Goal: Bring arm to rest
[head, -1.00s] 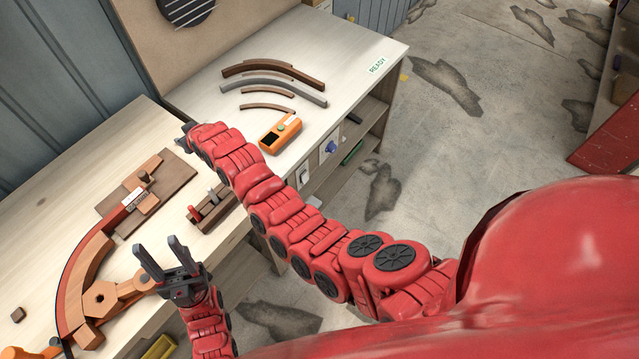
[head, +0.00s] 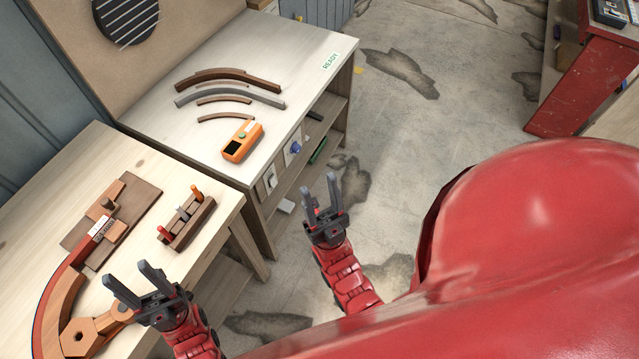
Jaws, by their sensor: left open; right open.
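My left gripper (head: 130,285) is open and empty, with its two fingers pointing up and left. It is over the front edge of the left workbench, beside the wooden jig, and overlaps part of it in the picture. My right gripper (head: 319,198) is open and empty, with its fingers pointing up. It is over the floor in front of the bench, apart from all objects. Most of both arms is hidden below and behind my red body.
The left bench holds a curved wooden form (head: 53,300) and a small rack (head: 187,222) with several handles. The back bench holds curved strips (head: 228,95), an orange device (head: 242,141) and a READY label (head: 331,61). A red cabinet (head: 580,85) stands at right. Open floor lies between.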

